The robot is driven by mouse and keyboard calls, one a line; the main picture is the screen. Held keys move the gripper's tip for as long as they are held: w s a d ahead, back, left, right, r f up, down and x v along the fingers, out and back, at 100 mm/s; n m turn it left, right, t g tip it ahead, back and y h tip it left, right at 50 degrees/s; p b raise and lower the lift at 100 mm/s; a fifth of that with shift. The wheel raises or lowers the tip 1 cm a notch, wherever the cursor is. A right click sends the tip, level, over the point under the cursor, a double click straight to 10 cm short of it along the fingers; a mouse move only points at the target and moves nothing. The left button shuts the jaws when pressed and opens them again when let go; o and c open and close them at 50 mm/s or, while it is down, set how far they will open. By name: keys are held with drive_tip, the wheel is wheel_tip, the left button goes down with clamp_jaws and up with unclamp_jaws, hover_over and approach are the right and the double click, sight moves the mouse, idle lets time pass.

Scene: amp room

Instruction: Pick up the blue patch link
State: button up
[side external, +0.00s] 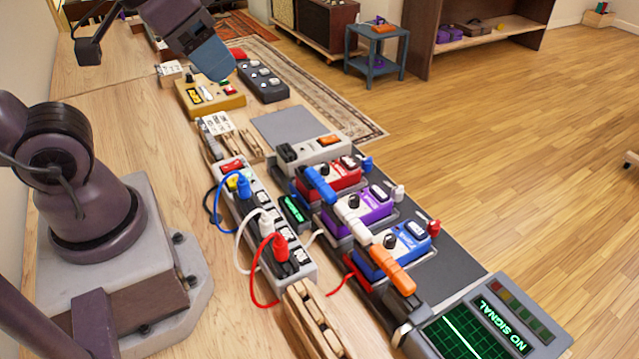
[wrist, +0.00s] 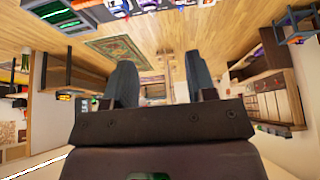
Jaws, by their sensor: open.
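The blue patch link (side external: 320,184) is a short blue bar at the left side of the red pedal (side external: 335,177) in the side view. A white patch link (side external: 352,220) and an orange patch link (side external: 390,268) lie nearer the camera, beside the purple pedal (side external: 365,207) and the blue-and-white pedal (side external: 400,247). My gripper (side external: 218,68) is high at the upper left in the side view, well away from the blue link. In the wrist view its two fingers (wrist: 160,82) stand apart with nothing between them. I cannot make out the blue link clearly in the wrist view.
A power strip (side external: 262,225) with blue, white and red plugs and cables runs left of the pedals. A green-screened monitor (side external: 480,325) stands at the near end. A yellow box (side external: 210,97) and a dark pedal (side external: 262,82) sit farther back. A flat grey pad (side external: 285,124) is bare.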

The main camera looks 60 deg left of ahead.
wheel_tip(320, 180, down, 4)
drive_tip(key=w+g, duration=0.2)
drive_tip(key=w, duration=0.1)
drive_tip(key=n+g, duration=0.4)
drive_tip(key=n, duration=1.4)
hover_over(320, 181)
wheel_tip(320, 181, down, 10)
drive_tip(key=f, duration=0.6)
drive_tip(key=shift+s+d+f, duration=0.2)
drive_tip(key=shift+s+f, duration=0.05)
drive_tip(key=shift+f, duration=0.15)
drive_tip(key=shift+w+a+f, duration=0.1)
drive_tip(key=shift+w+f, duration=0.05)
drive_tip(key=shift+f, duration=1.35)
drive_tip(key=shift+w+a+f, duration=0.1)
drive_tip(key=shift+f, duration=1.35)
drive_tip(key=shift+f, duration=0.25)
clamp_jaws()
